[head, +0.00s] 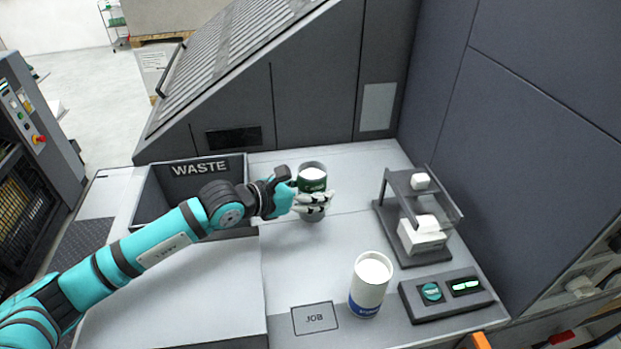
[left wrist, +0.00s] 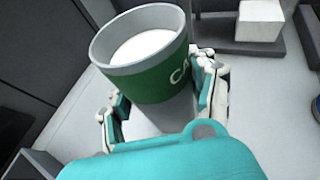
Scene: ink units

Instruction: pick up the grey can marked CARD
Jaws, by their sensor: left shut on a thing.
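The grey can with a green band (head: 312,177) is at the middle of the counter, with white contents showing at its open top. In the left wrist view the can (left wrist: 148,78) fills the upper middle, and the letters "CA" show on its band; the rest of the word is turned out of sight. My left gripper (head: 314,201) is shut on the can, with a finger on each side of it in the left wrist view (left wrist: 160,95). I cannot tell whether the can's base touches the counter. My right gripper is not in view.
A white can with a blue band (head: 369,285) stands near the front, beside a plate marked JOB (head: 315,318). The WASTE bin (head: 147,195) lies left, under my arm.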

